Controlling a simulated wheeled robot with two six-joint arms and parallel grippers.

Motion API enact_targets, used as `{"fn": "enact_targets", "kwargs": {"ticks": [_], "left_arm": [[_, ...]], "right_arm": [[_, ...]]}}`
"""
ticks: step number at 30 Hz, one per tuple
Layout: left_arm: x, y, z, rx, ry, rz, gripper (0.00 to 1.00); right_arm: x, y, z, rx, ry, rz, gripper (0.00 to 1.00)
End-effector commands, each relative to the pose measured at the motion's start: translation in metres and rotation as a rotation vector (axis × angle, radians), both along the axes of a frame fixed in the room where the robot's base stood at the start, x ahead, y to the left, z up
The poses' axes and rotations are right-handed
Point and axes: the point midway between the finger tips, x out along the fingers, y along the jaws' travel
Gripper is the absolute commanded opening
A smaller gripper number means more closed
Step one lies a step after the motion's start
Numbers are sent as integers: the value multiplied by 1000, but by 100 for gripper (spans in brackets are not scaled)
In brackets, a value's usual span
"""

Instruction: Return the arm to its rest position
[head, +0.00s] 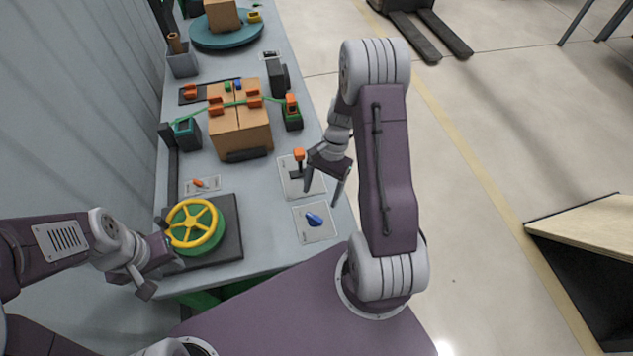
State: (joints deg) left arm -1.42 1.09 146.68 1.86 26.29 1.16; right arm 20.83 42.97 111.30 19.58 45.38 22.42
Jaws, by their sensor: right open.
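My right gripper (323,186) is open and empty. Its two fingers point down, apart, over the right edge of the bench, beside an orange-topped lever (299,156) on a light plate. My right arm is raised and bent above it. My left gripper (158,250) is at the left side of the yellow handwheel (181,211) on its green drum (206,246). Whether its fingers touch the wheel, and how far apart they are, cannot be made out.
The grey bench (254,205) bears a blue knob (314,219) on a plate, a small orange switch (200,183), a cardboard box (241,130) with orange clips and a green strap, and a teal turntable (227,36). The floor to the right is mostly clear, with a wooden-topped unit (598,228) at far right.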

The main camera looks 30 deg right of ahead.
Motion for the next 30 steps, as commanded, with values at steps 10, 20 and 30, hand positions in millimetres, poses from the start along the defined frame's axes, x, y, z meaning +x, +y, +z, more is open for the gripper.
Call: {"fn": "enact_targets", "kwargs": {"ticks": [10,20,30], "left_arm": [[0,0,-10,0,0,0,36],[0,0,-43,0,0,0,36],[0,0,-40,0,0,0,36]], "right_arm": [[16,13,8,-19,-58,59,73],[-38,71,68,-185,-374,656,73],[-62,56,58,-244,-459,996,73]]}}
